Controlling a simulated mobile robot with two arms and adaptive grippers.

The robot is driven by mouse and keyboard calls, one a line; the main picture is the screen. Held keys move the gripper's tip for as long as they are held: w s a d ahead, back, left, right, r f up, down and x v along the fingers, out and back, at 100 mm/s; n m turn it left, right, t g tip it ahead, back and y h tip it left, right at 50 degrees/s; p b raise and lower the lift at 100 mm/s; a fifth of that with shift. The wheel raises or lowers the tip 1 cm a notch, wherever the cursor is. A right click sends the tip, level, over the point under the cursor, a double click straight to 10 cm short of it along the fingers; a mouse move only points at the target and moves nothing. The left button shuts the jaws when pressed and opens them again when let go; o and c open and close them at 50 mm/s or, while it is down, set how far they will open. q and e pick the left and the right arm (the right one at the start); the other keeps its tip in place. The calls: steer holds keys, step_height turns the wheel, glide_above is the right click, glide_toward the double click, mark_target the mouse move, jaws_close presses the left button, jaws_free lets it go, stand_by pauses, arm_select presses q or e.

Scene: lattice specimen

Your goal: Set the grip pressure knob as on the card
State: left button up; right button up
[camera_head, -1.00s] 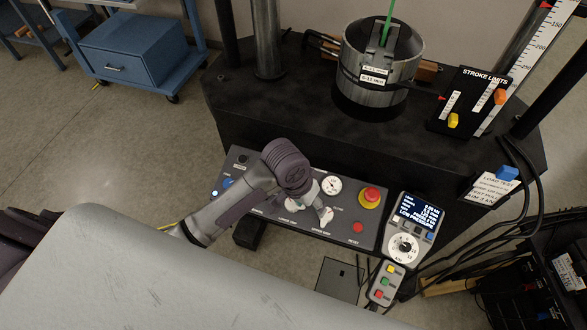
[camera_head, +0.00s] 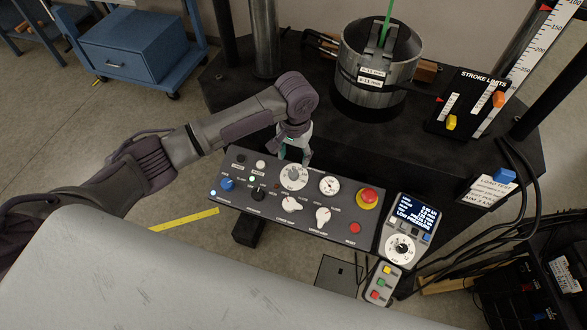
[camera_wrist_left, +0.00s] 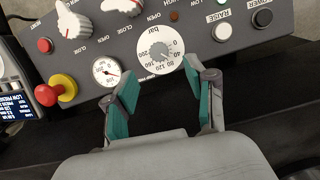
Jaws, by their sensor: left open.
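The grip pressure knob (camera_head: 294,177) appears to be the white round dial marked "bar" at the panel's far edge. In the left wrist view this dial (camera_wrist_left: 160,53) shows a scale from 0 to 200 and a dark centre. My left gripper (camera_head: 291,152) is just beyond the dial in the head view. In the left wrist view the gripper (camera_wrist_left: 163,82) is open and empty, its teal-padded fingers on either side of the dial's near edge. Contact cannot be told. A white card (camera_head: 492,190) hangs on the machine's right side; its text is too small to read surely.
The control panel (camera_head: 270,212) carries white lever knobs (camera_head: 291,203), a pressure gauge (camera_head: 330,185), a red emergency button (camera_head: 368,196) and a red reset button (camera_head: 355,228). A handset with a display (camera_head: 415,213) stands right of it. The black machine bed (camera_head: 250,115) rises behind.

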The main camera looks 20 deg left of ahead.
mark_target(294, 172)
arm_select(q)
step_height(294, 172, down, 8)
steer(key=shift+r+p, duration=0.1)
steer(key=shift+p, duration=0.2)
steer(key=shift+c, duration=0.4)
jaws_close()
